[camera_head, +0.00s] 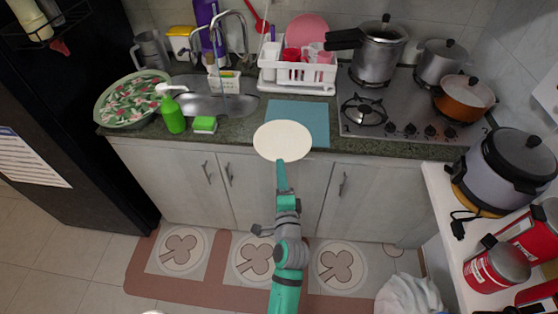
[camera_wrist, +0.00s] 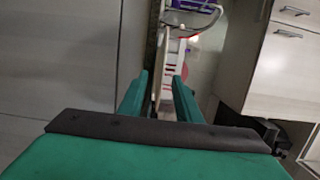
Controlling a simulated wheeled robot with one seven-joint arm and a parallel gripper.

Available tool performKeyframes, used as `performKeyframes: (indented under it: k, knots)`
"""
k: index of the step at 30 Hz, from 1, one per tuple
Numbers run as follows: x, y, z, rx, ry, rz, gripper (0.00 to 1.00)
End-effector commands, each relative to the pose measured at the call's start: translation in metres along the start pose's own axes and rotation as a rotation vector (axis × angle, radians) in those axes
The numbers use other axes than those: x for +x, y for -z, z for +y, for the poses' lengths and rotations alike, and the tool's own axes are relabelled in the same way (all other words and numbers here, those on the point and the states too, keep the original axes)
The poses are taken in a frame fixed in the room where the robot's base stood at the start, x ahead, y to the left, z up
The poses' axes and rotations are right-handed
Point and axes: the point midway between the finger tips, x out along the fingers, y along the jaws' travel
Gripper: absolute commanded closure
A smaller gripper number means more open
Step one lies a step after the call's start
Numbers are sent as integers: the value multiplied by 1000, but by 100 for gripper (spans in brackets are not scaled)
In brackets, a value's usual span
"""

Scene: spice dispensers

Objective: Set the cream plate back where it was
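The cream plate (camera_head: 283,139) is at the tip of my gripper (camera_head: 281,164) in the head view. It covers part of the counter's front edge and a corner of the blue mat (camera_head: 303,117). It looks roughly level, face up. My gripper meets its near rim and appears shut on it. In the wrist view my two green fingers (camera_wrist: 158,98) stand a little apart; the plate is not clearly told there, perhaps seen edge-on. The gap between plate and counter cannot be told.
The white dish rack (camera_head: 298,73) with red cups and a pink plate (camera_head: 307,31) stands behind the mat. The stove (camera_head: 395,117) with pots is to the right. A green sponge (camera_head: 204,124), soap bottle (camera_head: 172,114) and sink (camera_head: 222,104) are to the left.

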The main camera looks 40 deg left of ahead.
Motion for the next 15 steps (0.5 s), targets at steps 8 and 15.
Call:
performKeyframes:
  k: [8, 15]
  knots:
    - [-32, 0, 0, 0, 0, 0, 69]
    - [-37, 0, 0, -1, 0, 0, 69]
